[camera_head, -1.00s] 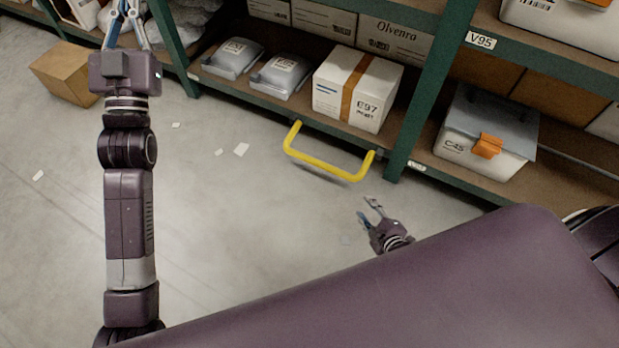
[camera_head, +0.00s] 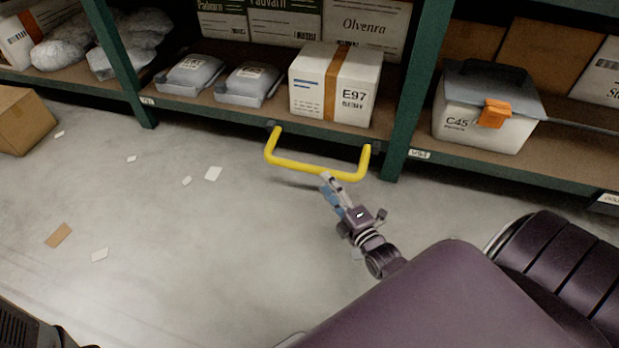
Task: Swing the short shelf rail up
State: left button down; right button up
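The short yellow shelf rail (camera_head: 315,169) is a U-shaped bar. Its two ends join dark brackets on the green front edge of the low shelf, and the bar hangs outward and down over the floor. My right gripper (camera_head: 327,186) is just below the bar, right of its middle, with its fingertips pointing up at it. The tips look very near the bar; I cannot tell whether they touch it or how far apart the fingers are. My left gripper is out of the picture.
The white box E97 (camera_head: 334,87) and two grey packets (camera_head: 190,74) stand on the low shelf (camera_head: 215,111) behind the rail. A green post (camera_head: 410,110) and lidded bin C45 (camera_head: 486,118) are to the right.

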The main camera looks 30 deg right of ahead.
aim_at(318, 174)
jog(key=w+b, duration=0.2)
jog(key=w, duration=0.1)
jog(key=w+b, duration=0.1)
jog(key=w, duration=0.2)
jog(key=shift+d+f+b, duration=0.15)
jog(key=shift+d+b, duration=0.05)
jog(key=shift+b, duration=0.15)
jog(key=shift+w+d+b, duration=0.1)
jog(key=shift+w+b, duration=0.2)
jog(key=shift+w, duration=0.4)
jog(key=shift+c, duration=0.3)
grip_shut()
